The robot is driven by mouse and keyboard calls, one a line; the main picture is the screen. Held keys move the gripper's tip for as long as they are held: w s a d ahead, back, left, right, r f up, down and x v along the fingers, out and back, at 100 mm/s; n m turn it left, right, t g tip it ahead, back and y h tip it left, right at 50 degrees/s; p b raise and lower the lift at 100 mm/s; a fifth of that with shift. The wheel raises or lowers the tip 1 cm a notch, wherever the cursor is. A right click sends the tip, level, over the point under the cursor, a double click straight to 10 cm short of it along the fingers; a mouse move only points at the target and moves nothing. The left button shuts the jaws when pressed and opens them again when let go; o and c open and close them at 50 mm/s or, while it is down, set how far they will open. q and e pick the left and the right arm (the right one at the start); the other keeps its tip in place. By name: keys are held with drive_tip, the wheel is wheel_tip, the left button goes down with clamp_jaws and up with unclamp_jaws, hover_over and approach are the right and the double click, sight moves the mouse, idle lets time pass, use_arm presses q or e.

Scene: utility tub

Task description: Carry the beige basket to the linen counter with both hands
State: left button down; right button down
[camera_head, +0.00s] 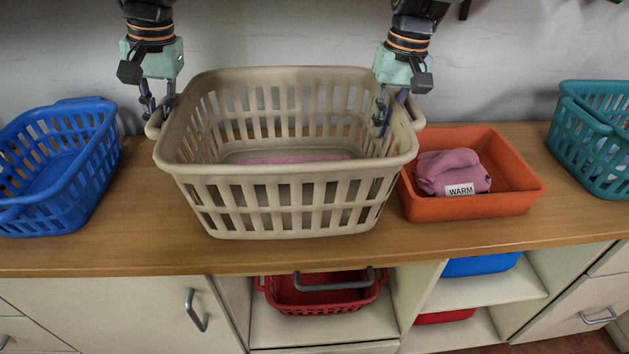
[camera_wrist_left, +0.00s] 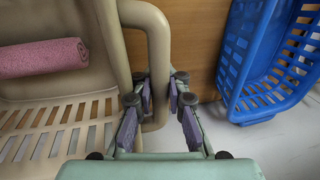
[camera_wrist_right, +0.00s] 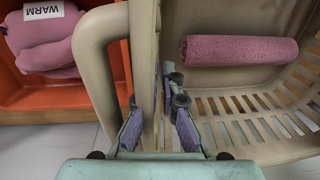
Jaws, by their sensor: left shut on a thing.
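The beige basket (camera_head: 290,208) stands upright on the wooden counter (camera_head: 100,250), with a rolled pink towel (camera_head: 295,159) inside. The towel also shows in the left wrist view (camera_wrist_left: 42,57) and the right wrist view (camera_wrist_right: 238,50). My left gripper (camera_head: 159,108) is shut on the basket's left handle (camera_wrist_left: 158,60). My right gripper (camera_head: 388,112) is at the basket's right side. In the right wrist view its fingers are apart, on either side of the basket's side wall (camera_wrist_right: 145,50), next to the right handle (camera_wrist_right: 88,45). I cannot tell which counter is the linen counter.
A blue basket (camera_head: 92,185) stands to the left. An orange tray (camera_head: 470,207) with a pink bundle labelled WARM (camera_head: 450,172) sits close at the right, then a teal basket (camera_head: 585,150). A red basket (camera_head: 320,298) is on a shelf below. A wall stands behind.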

use_arm(q)
drive_tip(key=shift+s+d+f+b, duration=0.1)
drive_tip(key=shift+d+f+b, duration=0.15)
drive_tip(key=shift+f+b, duration=0.2)
use_arm(e)
drive_tip(key=shift+d+f, duration=0.1)
drive_tip(key=shift+f, duration=0.3)
use_arm(q)
drive_tip(key=shift+a+f+b, duration=0.15)
drive_tip(key=shift+f+b, duration=0.3)
drive_tip(key=shift+f, duration=0.05)
use_arm(e)
drive_tip(key=shift+f, duration=0.5)
use_arm(q)
drive_tip(key=c, duration=1.8)
unclamp_jaws()
use_arm(e)
drive_tip(key=c, duration=2)
unclamp_jaws()
use_arm(q)
drive_tip(key=o, duration=0.4)
drive_tip(key=shift+r, duration=0.15)
use_arm(e)
drive_tip(key=o, duration=0.5)
drive_tip(key=shift+s, duration=0.15)
use_arm(q)
drive_tip(key=shift+o, duration=0.4)
